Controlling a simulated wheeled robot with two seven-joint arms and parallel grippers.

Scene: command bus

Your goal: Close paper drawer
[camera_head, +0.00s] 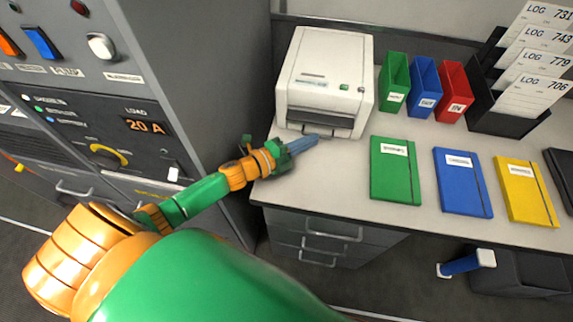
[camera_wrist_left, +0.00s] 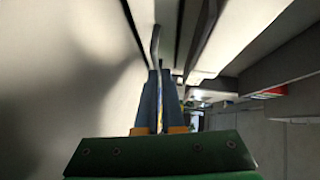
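A white printer (camera_head: 323,75) stands at the back left of the desk. Its paper drawer (camera_head: 343,131) is the dark, grey-fronted part low on the printer's front; it seems to stick out a little, though how far is hard to tell. My left gripper (camera_head: 312,140) is at the drawer's front, with its blue fingers close together and pointing right along it. The fingers cover part of the drawer front. In the left wrist view the blue fingers (camera_wrist_left: 158,98) look shut, with a thin grey edge just beyond the tips. Contact with the drawer cannot be told. My right gripper is not seen.
Green, blue and red bins (camera_head: 424,87) stand right of the printer, beside a black log rack (camera_head: 490,118). Green, blue and yellow folders (camera_head: 462,183) lie on the desk (camera_head: 343,195). A grey control cabinet (camera_head: 222,85) stands left of the desk.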

